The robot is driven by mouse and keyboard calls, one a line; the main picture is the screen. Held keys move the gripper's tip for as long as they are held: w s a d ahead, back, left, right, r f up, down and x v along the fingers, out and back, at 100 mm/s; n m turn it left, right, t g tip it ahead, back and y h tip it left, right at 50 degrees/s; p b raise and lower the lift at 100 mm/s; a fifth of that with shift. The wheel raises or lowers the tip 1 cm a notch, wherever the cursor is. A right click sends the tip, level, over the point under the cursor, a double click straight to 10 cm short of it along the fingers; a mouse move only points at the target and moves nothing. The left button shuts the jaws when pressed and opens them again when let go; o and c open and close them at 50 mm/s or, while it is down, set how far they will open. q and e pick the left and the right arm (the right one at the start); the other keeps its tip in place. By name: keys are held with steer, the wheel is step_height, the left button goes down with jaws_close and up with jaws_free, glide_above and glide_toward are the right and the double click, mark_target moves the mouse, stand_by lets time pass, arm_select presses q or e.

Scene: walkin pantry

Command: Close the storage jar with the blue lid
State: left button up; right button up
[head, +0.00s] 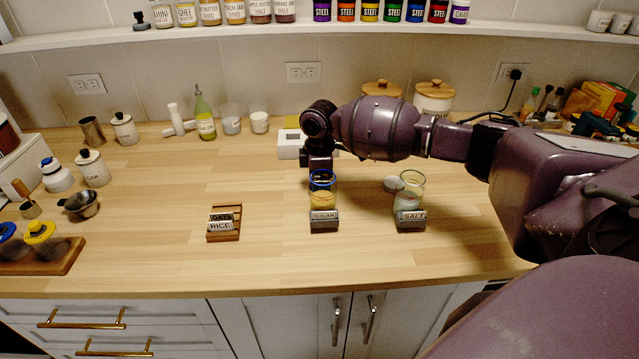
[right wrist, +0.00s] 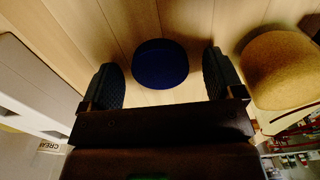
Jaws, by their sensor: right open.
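The glass storage jar (head: 323,199) with yellow contents stands behind the SUGAR label on the counter. In the right wrist view a rounded tan-yellow body (right wrist: 283,72), likely this jar's contents, is beside the right finger. The round blue lid (right wrist: 161,64) lies on the wood between my right gripper's fingers, apart from both. In the head view, blue (head: 322,178) shows at the jar's upper part, apparently the lid behind the glass. My right gripper (head: 320,166) is open, pointing down just behind the jar; its fingertips are mostly hidden there. My left gripper is out of view.
A second glass jar (head: 411,192) stands behind the SALT label, with a pale round piece (head: 393,183) beside it. A white box (head: 290,144) is behind my gripper. An OATS and RICE label rack (head: 224,236) stands left. Counter between is clear.

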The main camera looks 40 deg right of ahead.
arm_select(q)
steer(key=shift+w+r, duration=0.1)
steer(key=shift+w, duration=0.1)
arm_select(e)
steer(key=shift+c, duration=0.2)
steer(key=c, duration=0.7)
steer(key=shift+c, duration=1.3)
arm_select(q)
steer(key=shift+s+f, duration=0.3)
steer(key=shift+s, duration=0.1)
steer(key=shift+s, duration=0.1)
arm_select(e)
steer(key=shift+r, duration=0.1)
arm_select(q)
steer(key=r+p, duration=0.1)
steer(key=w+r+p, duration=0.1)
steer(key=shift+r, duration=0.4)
arm_select(e)
step_height(320, 180, up, 20)
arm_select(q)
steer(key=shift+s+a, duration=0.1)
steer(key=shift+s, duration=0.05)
